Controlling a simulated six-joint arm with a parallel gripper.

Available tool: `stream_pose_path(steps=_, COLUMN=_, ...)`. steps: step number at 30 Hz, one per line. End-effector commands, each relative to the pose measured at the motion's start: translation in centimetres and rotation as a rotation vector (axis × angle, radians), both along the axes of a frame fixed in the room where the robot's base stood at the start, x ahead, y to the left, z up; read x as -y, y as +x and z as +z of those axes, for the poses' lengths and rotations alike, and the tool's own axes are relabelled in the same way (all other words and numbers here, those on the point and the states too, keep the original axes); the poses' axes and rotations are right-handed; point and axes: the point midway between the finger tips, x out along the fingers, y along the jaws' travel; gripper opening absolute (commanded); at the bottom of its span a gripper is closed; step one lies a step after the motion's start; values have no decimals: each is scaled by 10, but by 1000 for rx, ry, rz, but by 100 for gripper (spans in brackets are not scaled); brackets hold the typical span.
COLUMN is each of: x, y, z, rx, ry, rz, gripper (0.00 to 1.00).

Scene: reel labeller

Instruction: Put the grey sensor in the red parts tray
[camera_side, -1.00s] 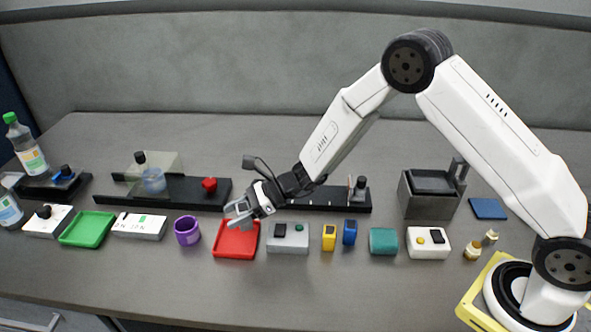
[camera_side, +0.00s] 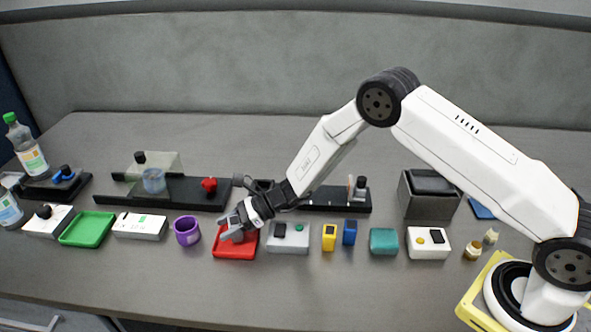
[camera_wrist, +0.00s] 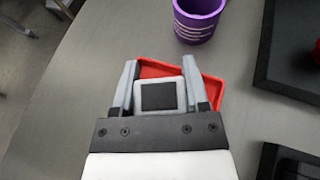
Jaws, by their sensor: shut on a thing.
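The grey sensor (camera_wrist: 158,96), a small light-grey block with a dark square face, is between the fingers of my gripper (camera_wrist: 159,85) in the wrist view. My gripper is shut on it. The red parts tray (camera_side: 236,252) lies flat on the table in the side view, and my gripper (camera_side: 229,232) is low over its back left part. In the wrist view the tray's rim (camera_wrist: 150,67) shows behind and beside the sensor. The sensor is hard to make out in the side view. I cannot tell whether it touches the tray floor.
A purple cup (camera_side: 187,231) stands close left of the tray. A grey box with buttons (camera_side: 288,240) stands close right. Behind is a dark rail with a red knob (camera_side: 209,185). The table in front of the tray is clear.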

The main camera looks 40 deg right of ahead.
Motion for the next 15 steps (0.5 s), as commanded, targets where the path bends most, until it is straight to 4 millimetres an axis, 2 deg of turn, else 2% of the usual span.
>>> stream_pose_path(steps=4, x=0, y=0, z=-10, rx=2, ry=0, rz=-1, gripper=0)
stream_pose_path(steps=15, x=0, y=0, z=-12, rx=2, ry=0, rz=-1, gripper=0)
